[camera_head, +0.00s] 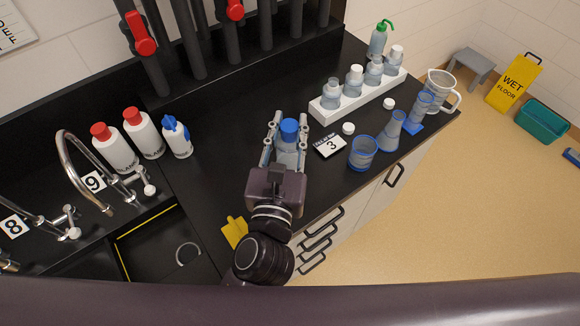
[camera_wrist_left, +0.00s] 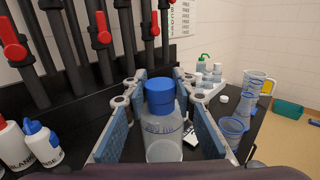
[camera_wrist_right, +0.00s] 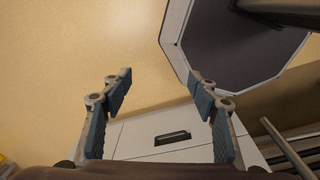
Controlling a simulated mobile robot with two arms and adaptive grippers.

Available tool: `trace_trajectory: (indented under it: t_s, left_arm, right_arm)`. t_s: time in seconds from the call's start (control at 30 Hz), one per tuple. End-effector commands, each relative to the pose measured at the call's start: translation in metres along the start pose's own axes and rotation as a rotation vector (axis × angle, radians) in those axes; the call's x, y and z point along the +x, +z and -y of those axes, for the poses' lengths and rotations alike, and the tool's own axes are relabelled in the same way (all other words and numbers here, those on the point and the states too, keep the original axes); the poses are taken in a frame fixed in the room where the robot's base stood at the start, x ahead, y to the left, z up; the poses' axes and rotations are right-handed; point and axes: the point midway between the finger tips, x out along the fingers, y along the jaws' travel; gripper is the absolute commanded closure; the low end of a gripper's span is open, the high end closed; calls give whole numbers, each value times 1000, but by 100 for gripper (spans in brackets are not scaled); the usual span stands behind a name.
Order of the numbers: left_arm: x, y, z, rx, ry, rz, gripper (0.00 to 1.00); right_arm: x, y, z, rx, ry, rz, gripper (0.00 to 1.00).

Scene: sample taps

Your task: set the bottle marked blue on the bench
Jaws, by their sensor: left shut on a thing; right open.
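A clear bottle with a blue cap (camera_head: 289,130) is upright over the black bench top (camera_head: 225,140). In the left wrist view the same bottle (camera_wrist_left: 162,130) shows faint volume marks and looks mostly empty. My left gripper (camera_head: 288,122) is shut on it, with one finger pad on each side. I cannot tell whether the bottle's base touches the bench; the gripper hides it in the head view. My right gripper (camera_wrist_right: 161,82) is open and empty, off the bench front in the right wrist view, with the floor and a pale drawer front beyond.
Wash bottles (camera_head: 177,137), taps (camera_head: 75,165) and a sink (camera_head: 165,250) are left.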

Motion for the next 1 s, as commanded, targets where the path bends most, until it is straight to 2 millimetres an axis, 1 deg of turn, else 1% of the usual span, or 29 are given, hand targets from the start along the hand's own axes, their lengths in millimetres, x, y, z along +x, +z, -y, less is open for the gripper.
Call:
trace_trajectory:
  t_s: [0.03, 0.1, 0.17, 0.23, 0.3, 0.43, 0.5, 0.53, 0.67, 0.8, 0.9, 1.0]
  left_arm:
    - [0, -21, -1, 1, 3, -4, 99]
    - [0, -41, 0, 1, 2, -4, 99]
    - [0, -57, 0, 1, 2, -3, 99]
    - [0, -73, 0, 2, 0, -1, 99]
    - [0, -85, 0, 2, 1, 0, 99]
    - [1, -96, 0, 1, 0, 1, 99]
    - [1, -100, 0, 0, 1, 1, 99]
    - [1, -103, 0, 1, 1, 1, 99]
    - [1, -125, 0, 3, 0, 0, 99]
    - [0, -140, 0, 1, 0, 1, 99]
    - [0, -140, 0, 0, 0, 2, 99]
    - [0, -139, 0, -1, 0, 2, 99]
  right_arm:
    - [10, 9, 7, 0, -8, 11, 46]
    - [17, 18, 14, 0, -15, 21, 46]
    - [24, 21, 16, -1, -18, 24, 46]
    - [32, 16, 14, -2, -16, 17, 46]
    - [37, 5, 11, -2, -12, 2, 46]
    - [42, -23, 2, 0, -2, -41, 46]
    - [43, -31, 0, 1, 1, -53, 46]
    - [45, -32, -1, 2, 2, -54, 46]
    - [56, -25, -3, 3, 4, -44, 46]
    - [62, -4, -1, 2, 2, -15, 46]
    - [61, 5, 0, 2, 2, -1, 46]
    - [60, 5, 0, 1, 2, -1, 46]
